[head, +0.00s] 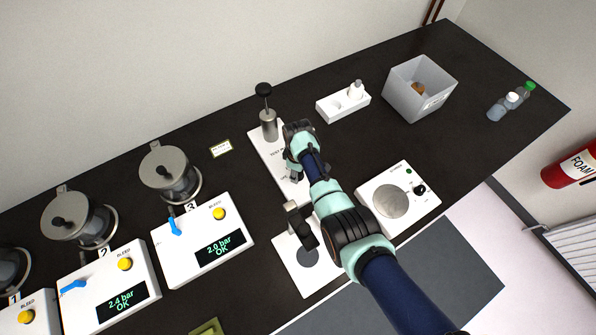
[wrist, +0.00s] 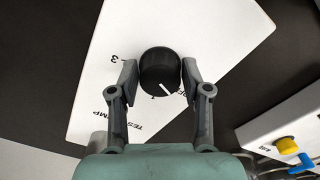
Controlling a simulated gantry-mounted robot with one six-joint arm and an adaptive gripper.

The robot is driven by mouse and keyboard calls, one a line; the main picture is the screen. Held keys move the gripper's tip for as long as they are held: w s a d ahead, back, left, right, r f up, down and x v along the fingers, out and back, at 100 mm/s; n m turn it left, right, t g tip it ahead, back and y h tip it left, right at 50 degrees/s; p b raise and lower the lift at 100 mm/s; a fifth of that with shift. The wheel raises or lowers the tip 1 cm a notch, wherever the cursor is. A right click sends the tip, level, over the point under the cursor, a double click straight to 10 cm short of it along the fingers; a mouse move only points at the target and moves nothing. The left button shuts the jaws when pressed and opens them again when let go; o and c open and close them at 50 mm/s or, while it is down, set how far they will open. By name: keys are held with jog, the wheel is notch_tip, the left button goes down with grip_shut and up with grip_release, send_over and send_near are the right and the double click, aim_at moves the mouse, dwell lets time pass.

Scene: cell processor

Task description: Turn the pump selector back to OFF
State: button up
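The pump selector is a round black knob (wrist: 160,70) with a white pointer line, on a white panel (wrist: 95,85) marked TEST PUMP. In the wrist view the line points down and right, towards the partly hidden OFF lettering; a 3 shows left of the knob. My gripper (wrist: 160,78) has one finger on each side of the knob, both pads appearing flush against it. In the head view my gripper (head: 293,176) is over the panel (head: 262,146), and the arm hides the knob.
A metal hand pump (head: 268,124) with a black handle stands at the panel's far end. Pump units with yellow buttons and displays (head: 219,246) stand to the left. A white plate device (head: 391,203), a grey bin (head: 420,100) and bottles (head: 503,105) are to the right.

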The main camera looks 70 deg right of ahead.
jog(key=shift+o, duration=1.1)
jog(key=shift+r, duration=0.1)
notch_tip(320, 180, up, 12)
jog(key=shift+w, duration=0.1)
